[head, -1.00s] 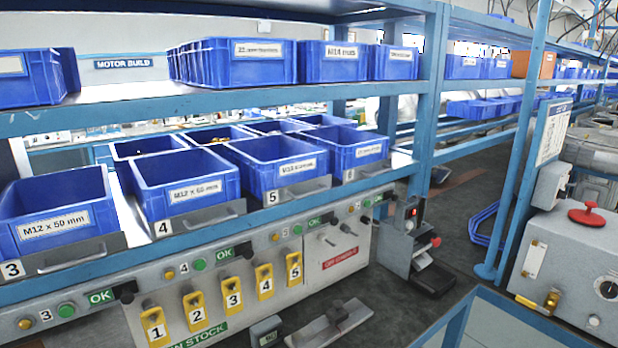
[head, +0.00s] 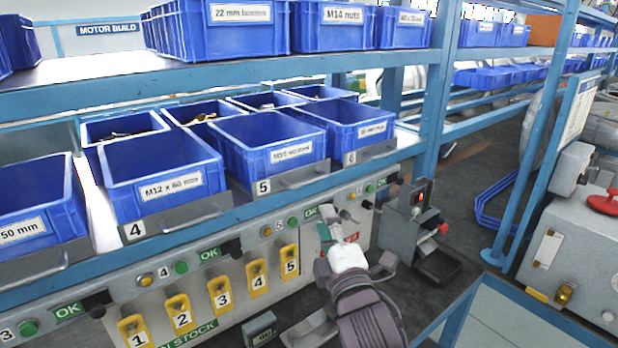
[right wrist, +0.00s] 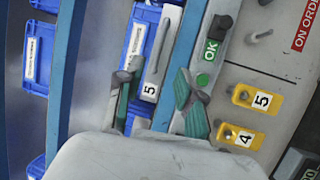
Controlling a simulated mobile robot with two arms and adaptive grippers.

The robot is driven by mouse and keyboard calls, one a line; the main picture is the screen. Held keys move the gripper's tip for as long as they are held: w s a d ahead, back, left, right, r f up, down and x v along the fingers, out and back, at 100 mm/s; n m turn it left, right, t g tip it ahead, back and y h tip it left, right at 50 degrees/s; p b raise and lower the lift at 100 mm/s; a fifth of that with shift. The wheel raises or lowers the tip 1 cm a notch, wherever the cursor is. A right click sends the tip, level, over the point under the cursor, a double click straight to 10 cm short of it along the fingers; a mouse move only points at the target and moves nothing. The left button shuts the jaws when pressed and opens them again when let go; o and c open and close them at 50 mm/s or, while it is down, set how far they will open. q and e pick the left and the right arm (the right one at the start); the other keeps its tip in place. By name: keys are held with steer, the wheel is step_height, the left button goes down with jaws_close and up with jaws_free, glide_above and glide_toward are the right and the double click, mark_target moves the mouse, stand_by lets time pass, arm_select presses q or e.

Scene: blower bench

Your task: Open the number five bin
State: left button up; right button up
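The number five bin (head: 235,158) is a blue box on a grey tray on the lower shelf. Its front plate (head: 263,187) reads 5 and carries a grey bar handle (head: 313,183). It sits in line with its neighbours. My right gripper (head: 338,222) is below and right of that handle, in front of the panel. In the right wrist view, my right gripper (right wrist: 155,88) is open, fingers apart and empty. The number 5 plate (right wrist: 149,91) and its handle (right wrist: 157,45) show beyond and between the fingers; contact is not visible. My left gripper is not in view.
Bin 4 (head: 150,172) stands left of it and bin 6 (head: 345,128) right. Below are green buttons, OK signs and yellow numbered tags, including tag 5 (head: 289,264). The blue upper shelf edge (head: 200,80) runs above. A blue post (head: 432,120) stands to the right.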

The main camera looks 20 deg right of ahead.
mark_target(310, 183)
steer(key=w, duration=0.3)
steer(key=w+r+p, duration=0.1)
steer(key=w, duration=0.3)
steer(key=w+r+p, duration=0.1)
steer(key=w, duration=0.3)
steer(key=shift+w+d+r, duration=0.15)
steer(key=shift+w+d, duration=0.05)
steer(key=shift+w, duration=0.7)
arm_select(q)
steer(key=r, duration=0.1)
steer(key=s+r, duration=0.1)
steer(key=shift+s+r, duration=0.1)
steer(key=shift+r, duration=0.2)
arm_select(e)
jaws_close()
arm_select(q)
steer(key=shift+p, duration=0.3)
